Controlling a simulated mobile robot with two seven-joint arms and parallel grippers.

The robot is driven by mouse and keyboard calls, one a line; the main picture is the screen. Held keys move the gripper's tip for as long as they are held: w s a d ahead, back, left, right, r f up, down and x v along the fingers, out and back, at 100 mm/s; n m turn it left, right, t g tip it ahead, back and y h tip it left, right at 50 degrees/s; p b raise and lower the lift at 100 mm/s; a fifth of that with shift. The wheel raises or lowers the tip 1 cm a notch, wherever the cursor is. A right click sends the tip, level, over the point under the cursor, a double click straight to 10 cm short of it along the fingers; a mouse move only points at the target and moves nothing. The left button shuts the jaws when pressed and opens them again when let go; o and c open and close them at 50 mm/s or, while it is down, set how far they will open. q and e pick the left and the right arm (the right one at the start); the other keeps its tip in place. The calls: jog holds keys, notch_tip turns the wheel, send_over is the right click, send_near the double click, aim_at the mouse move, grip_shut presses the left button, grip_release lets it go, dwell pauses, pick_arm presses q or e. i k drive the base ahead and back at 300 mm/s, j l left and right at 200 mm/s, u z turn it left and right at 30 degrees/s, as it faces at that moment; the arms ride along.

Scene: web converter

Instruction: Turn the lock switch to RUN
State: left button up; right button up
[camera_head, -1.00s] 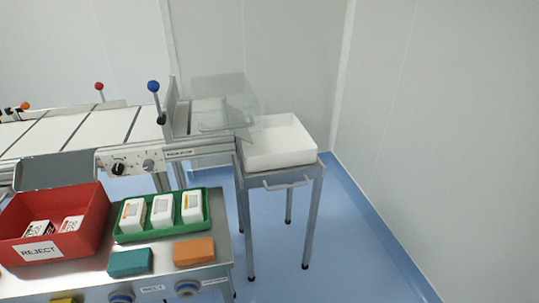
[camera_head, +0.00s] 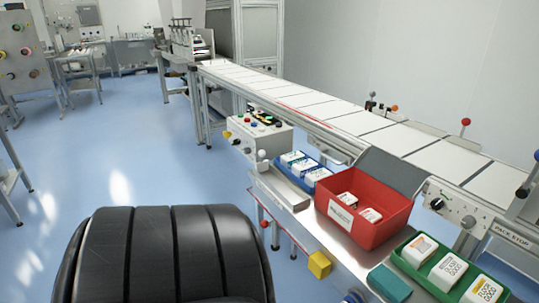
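The lock switch cannot be told for certain, as no label for it is readable. On the conveyor's side panel (camera_head: 455,208) at the right there is a black rotary knob (camera_head: 437,203), and a grey round switch (camera_head: 468,221) sits to its right. I cannot read the position of either one. A grey control box (camera_head: 247,140) with coloured buttons stands beside the conveyor, and its small controls are too small to identify. Neither of my grippers is in view.
A steel bench (camera_head: 330,238) holds a red reject bin (camera_head: 388,228), a green tray (camera_head: 440,277) and a blue tray (camera_head: 300,173). The conveyor (camera_head: 340,115) runs behind them. A large black ribbed shape covers the lower left. Blue floor (camera_head: 110,150) lies open at the left.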

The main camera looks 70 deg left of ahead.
aim_at(227, 135)
jog(key=u, duration=2.3)
jog(key=i+j+u, duration=0.6)
jog(key=i, duration=0.4)
jog(key=i+j+u, duration=0.25)
jog(key=i, duration=0.3)
jog(key=i+u, duration=0.3)
jog(key=i, duration=0.25)
jog(key=i+j+z, duration=0.1)
jog(key=i+z, duration=0.3)
jog(key=i+j+z, duration=0.25)
jog(key=i+z, duration=0.15)
jog(key=i+j+z, duration=0.4)
jog(key=i+l, duration=0.05)
